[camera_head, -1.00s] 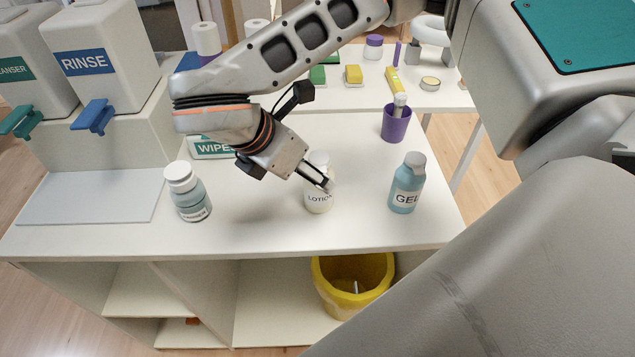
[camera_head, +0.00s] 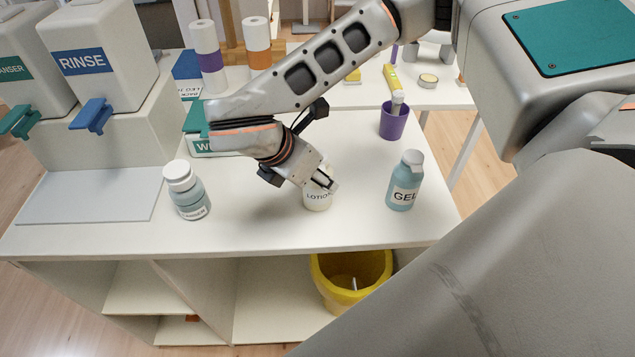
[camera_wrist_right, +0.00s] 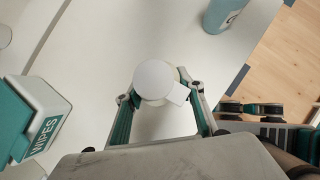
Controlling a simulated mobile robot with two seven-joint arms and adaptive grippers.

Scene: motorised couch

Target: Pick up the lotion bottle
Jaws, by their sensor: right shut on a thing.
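The lotion bottle (camera_head: 317,201) is white with a "LOTION" label and stands upright on the white table. My right gripper (camera_head: 325,182) reaches it from the upper left in the head view and is shut on it near its top, hiding part of the cap. In the right wrist view the round white cap (camera_wrist_right: 153,80) with its spout sits between the two fingers of the right gripper (camera_wrist_right: 160,97). My left gripper is not in view.
A blue gel bottle (camera_head: 404,183) stands to the right and a blue-grey bottle (camera_head: 187,192) to the left. A wipes box (camera_head: 205,146) is behind my wrist. A purple cup (camera_head: 393,121) stands farther back. A yellow bin (camera_head: 350,268) is below the table's front edge.

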